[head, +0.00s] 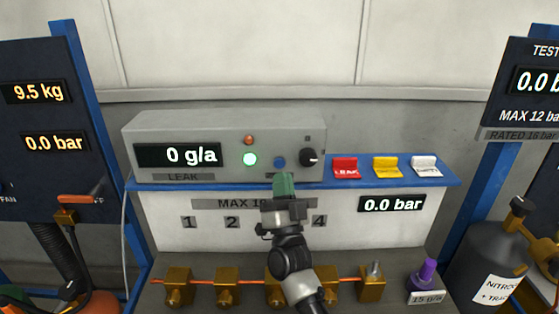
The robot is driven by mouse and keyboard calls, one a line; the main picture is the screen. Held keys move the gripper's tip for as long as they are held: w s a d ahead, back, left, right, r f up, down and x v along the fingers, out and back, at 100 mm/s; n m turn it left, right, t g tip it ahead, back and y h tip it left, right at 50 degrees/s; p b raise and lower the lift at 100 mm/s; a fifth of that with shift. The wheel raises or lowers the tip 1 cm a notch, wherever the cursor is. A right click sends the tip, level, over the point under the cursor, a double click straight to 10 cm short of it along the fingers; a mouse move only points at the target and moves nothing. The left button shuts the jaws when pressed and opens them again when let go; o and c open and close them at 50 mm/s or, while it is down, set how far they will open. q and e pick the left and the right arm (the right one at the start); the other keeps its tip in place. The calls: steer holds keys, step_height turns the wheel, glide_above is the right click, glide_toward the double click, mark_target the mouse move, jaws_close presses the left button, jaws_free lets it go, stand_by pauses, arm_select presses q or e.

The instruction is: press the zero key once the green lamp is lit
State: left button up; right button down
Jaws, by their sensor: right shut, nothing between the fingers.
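The grey leak meter (225,125) stands on the blue shelf and its display (178,155) reads 0 g/a. The green lamp (249,159) on its front is lit bright. An orange round part (249,139) sits above the lamp. A blue round key (279,162) is right of the lamp; I take it as the zero key, though no label is readable. My right gripper (283,184) is shut and empty, its tips just below the blue key in the picture. I cannot tell whether they touch the meter. My left gripper is out of view.
A black knob (309,157) is right of the blue key. Red (346,168), yellow (387,167) and white (424,166) tags sit on the shelf to the right. Brass valves (178,285) line a pipe below. A dark gas bottle (487,262) stands at the right.

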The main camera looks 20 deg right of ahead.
steer(key=shift+s+a, duration=0.25)
steer(key=shift+s, duration=0.75)
